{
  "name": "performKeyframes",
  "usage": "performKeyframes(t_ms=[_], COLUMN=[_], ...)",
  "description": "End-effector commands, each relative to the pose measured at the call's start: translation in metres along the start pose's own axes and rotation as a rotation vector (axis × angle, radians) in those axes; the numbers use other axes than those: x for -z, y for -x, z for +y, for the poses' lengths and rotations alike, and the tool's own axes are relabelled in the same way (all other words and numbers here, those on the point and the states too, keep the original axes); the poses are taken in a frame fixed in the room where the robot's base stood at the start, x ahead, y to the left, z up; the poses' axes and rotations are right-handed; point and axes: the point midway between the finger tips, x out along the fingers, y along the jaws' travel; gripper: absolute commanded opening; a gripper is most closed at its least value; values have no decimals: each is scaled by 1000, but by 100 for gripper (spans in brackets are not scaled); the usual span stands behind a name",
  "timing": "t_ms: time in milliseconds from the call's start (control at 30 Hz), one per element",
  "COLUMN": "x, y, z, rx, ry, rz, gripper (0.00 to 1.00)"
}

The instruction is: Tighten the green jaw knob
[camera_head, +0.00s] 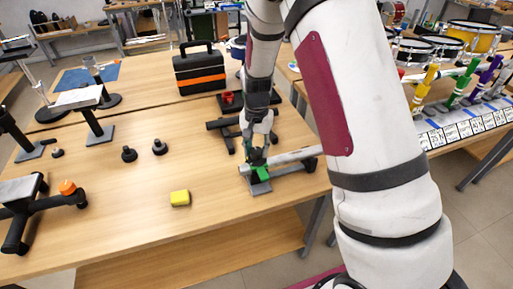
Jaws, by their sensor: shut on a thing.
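The green jaw knob (262,173) shows as a small bright green part at the left end of a grey tube-like clamp or stand (292,160) near the table's front edge. My gripper (257,157) points down from above, with its fingers right at the green part. The fingers are closed on it, though they are small here and partly cover it. A darker green bit shows beside the fingers; I cannot tell what it belongs to. My arm covers the area to the right of the clamp.
Two black knobs (129,154) stand farther left. A stand with an orange knob (67,187) is at the left edge. A black toolbox (199,70) is behind. A red knob (228,97) sits behind my gripper.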

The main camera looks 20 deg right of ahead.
Motion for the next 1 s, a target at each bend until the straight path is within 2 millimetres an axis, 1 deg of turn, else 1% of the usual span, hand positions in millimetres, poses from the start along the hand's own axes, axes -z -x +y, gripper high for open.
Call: performKeyframes(t_ms=[267, 300, 367, 667, 767, 867, 1000], x=[0, 0, 0, 0, 0, 1, 1], y=[0, 0, 0, 1, 6, 18, 45], z=[0, 0, 0, 0, -1, -1, -1], rx=[1, 1, 1, 0, 2, 2, 4], ry=[1, 1, 1, 2, 2, 2, 3], rz=[1, 1, 1, 0, 2, 2, 4], gripper=[6, 40, 54, 54, 54, 54, 54])
